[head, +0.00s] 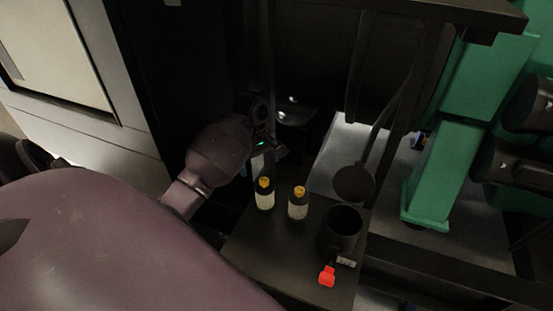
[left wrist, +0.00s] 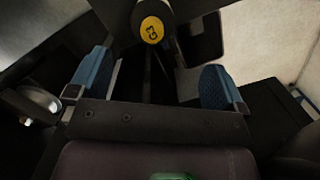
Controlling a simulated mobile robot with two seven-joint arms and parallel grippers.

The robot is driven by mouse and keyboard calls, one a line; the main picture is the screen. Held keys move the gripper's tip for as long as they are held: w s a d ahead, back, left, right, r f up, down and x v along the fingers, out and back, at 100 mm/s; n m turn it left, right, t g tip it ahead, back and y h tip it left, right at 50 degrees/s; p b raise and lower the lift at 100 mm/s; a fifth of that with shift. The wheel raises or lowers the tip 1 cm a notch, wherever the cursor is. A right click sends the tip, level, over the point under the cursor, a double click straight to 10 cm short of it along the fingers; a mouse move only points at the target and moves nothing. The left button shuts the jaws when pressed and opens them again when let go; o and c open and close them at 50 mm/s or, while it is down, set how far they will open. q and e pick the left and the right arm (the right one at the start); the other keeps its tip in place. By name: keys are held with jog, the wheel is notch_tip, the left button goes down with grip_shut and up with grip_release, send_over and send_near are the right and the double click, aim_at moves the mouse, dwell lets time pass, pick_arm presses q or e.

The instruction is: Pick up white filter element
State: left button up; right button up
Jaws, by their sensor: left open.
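I cannot make out a white filter element for certain in either view. My left gripper (head: 268,158) is open, at the far edge of a small dark table, just beyond two dark bottles. In the left wrist view the open gripper (left wrist: 155,82) shows two blue-padded fingers with nothing between them. One yellow-capped bottle (left wrist: 152,28) shows beyond the fingers in the left wrist view; I cannot tell which. My right gripper is not in view.
A black cup (head: 341,232) and a red-tagged item (head: 327,276) are on the dark table (head: 262,240). A round dark disc on a rod (head: 354,183) is to the right. A shiny round part (head: 294,111) lies behind the gripper. Green machinery (head: 449,165) stands at the right.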

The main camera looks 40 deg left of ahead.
aim_at(265, 186)
pick_arm(q)
jog(key=f, duration=0.4)
jog(key=shift+d+f, duration=0.25)
jog(key=shift+f, duration=0.4)
jog(key=shift+d+f, duration=0.15)
jog(key=shift+f, duration=0.25)
jog(key=shift+w+d+f, duration=0.15)
jog(key=shift+d+f, duration=0.05)
jog(key=shift+f, duration=0.95)
jog(key=shift+w+d+f, duration=0.15)
jog(key=shift+f, duration=1)
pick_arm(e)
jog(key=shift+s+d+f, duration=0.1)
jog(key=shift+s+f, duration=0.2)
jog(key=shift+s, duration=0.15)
pick_arm(q)
jog(key=c, duration=1)
jog(key=shift+w+r, duration=0.1)
jog(key=shift+r, duration=0.05)
